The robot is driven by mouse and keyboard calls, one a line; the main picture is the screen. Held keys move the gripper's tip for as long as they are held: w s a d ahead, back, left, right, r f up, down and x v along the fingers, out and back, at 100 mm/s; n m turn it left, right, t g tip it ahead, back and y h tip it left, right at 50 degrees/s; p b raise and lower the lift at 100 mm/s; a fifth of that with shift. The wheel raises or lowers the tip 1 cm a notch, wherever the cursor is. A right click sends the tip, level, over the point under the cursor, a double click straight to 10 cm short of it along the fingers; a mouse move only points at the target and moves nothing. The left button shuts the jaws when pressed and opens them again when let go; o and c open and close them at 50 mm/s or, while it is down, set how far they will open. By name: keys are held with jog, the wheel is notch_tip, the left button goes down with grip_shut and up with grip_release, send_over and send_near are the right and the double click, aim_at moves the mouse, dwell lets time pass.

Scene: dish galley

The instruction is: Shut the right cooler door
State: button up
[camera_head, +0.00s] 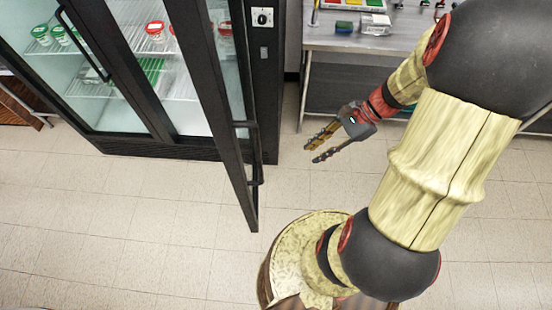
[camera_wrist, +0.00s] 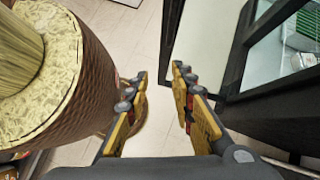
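The right cooler door (camera_head: 207,75) is a dark-framed glass door. In the head view it stands swung wide open, seen nearly edge-on, reaching out over the floor. Its dark bar handle (camera_head: 256,155) shows near the free end. The black cooler (camera_head: 190,148) stands behind it. My gripper (camera_head: 311,153) is open and empty, to the right of the door and apart from it, with its fingers pointing left. In the wrist view my gripper (camera_wrist: 159,72) is also open, with dark framing of what looks like the door (camera_wrist: 171,40) beyond the fingers.
The left cooler door (camera_head: 85,60) is shut. Shelves inside hold several red- and green-lidded tubs (camera_head: 155,30) and a green rack (camera_wrist: 306,25). A metal counter (camera_head: 410,35) with small items stands at the back right. The tiled floor (camera_head: 130,220) in front of the cooler is clear.

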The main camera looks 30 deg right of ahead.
jog(key=shift+w+a+r+m+t, duration=0.2)
jog(key=shift+w+r+m+t, duration=0.1)
jog(key=shift+w+r+m, duration=0.3)
jog(key=shift+c, duration=0.6)
jog(key=shift+w+a+r+y, duration=0.1)
jog(key=shift+a+r+y, duration=0.1)
jog(key=shift+a+y, duration=0.1)
jog(key=shift+c, duration=0.6)
jog(key=shift+a, duration=0.15)
jog(key=shift+c, duration=0.7)
jog(key=shift+a+f, duration=0.15)
jog(key=shift+f, duration=0.15)
jog(key=shift+c, duration=0.5)
jog(key=b+x, duration=0.2)
jog(key=x, duration=0.7)
jog(key=shift+a+f, duration=0.1)
jog(key=shift+f, duration=0.05)
grip_shut()
jog(key=shift+w+a, duration=0.2)
jog(key=shift+a, duration=0.75)
jog(key=shift+w+a, duration=0.2)
jog(key=shift+a, duration=0.75)
